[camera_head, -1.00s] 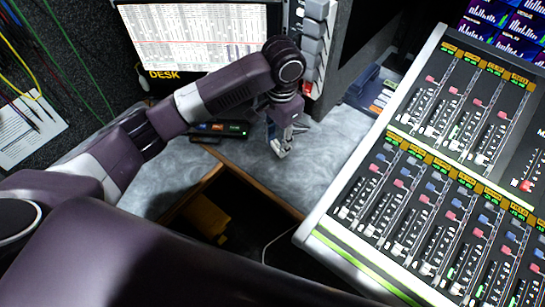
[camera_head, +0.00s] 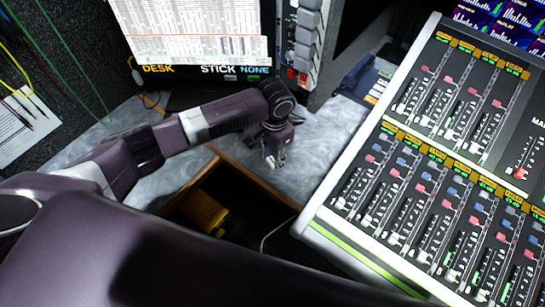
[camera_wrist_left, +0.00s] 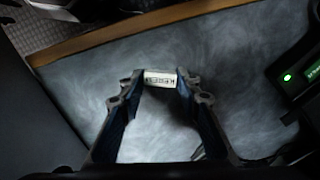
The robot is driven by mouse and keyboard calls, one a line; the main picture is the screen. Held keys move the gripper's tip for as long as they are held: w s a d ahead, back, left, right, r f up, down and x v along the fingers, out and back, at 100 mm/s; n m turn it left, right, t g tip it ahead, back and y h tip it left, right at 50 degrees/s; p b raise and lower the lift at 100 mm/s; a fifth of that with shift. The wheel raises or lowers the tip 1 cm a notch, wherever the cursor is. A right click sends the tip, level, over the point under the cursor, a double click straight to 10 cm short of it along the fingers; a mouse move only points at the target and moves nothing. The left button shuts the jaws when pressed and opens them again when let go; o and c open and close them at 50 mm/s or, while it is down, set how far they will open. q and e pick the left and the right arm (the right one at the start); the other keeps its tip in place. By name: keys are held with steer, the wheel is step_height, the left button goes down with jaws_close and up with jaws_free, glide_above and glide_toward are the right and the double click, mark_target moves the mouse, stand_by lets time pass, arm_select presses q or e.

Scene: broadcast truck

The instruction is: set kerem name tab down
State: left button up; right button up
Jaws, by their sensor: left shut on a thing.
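The name tab is a small pale strip with dark lettering, shown in the left wrist view (camera_wrist_left: 160,78); the lettering is too small to read surely. My left gripper (camera_wrist_left: 160,75) is shut on it, one fingertip at each end. In the head view my left gripper (camera_head: 272,160) points down, low over the grey marbled desk (camera_head: 318,150), close to its wooden front edge. The tab is barely visible there. I cannot tell whether it touches the desk. My right gripper is not in view.
A mixing console (camera_head: 420,190) with many faders stands right of the gripper. A screen (camera_head: 190,35) is behind. A dark opening with a yellow object (camera_head: 203,212) lies below the wooden edge (camera_head: 255,183). A dark device with a green light (camera_wrist_left: 305,80) is beside the gripper.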

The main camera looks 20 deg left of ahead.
arm_select(q)
steer(key=shift+f, duration=0.15)
steer(key=o, duration=0.9)
steer(key=shift+c, duration=0.2)
step_height(320, 180, up, 12)
steer(key=shift+d+r, duration=0.2)
